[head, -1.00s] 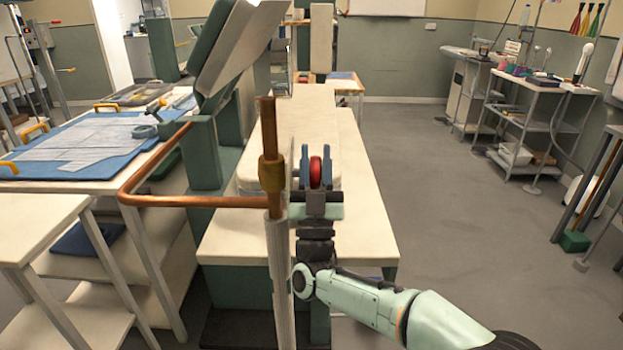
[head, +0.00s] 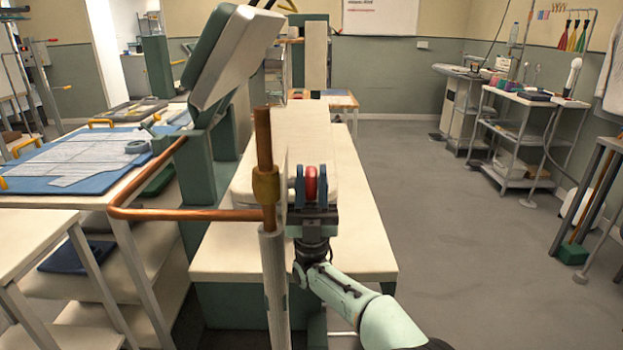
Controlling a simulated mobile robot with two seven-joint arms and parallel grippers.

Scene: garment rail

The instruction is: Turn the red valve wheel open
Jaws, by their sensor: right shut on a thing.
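The red valve wheel (head: 311,183) shows as a narrow red band, seen nearly edge-on, just right of the vertical copper pipe (head: 264,150). My right gripper (head: 311,181) has its two blue fingers on either side of the wheel, shut on it. The gripper body and wrist sit below the wheel, with my pale green forearm coming in from the lower right. The wheel's hub and its link to the pipe are mostly hidden by the fingers and the pipe. My left gripper is not in view.
A pressing machine with a pale padded board (head: 236,58) stands behind. A table with a blue mat (head: 90,182) is at left. The floor (head: 460,260) at right is clear.

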